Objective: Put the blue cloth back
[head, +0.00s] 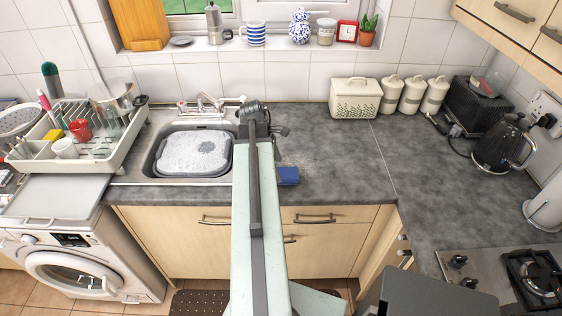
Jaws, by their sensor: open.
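The blue cloth (289,176) lies on the dark grey countertop (335,170), just right of the sink and near the counter's front edge. My arm hides its left part. My gripper (279,131) is at the far end of my arm, over the counter behind the cloth. It is small and dark in this view; it is open and apart from the cloth. The sink (150,160) holds a grey basin (172,172) filled with white suds. The right part of the sink is partly hidden by my arm.
A loaded dish rack (62,163) stands left of the sink. A cream bread bin (354,99), canisters (411,95) and a black kettle (503,145) stand at the back and right. The tap (203,104) rises behind the sink. The counter right of the cloth is clear.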

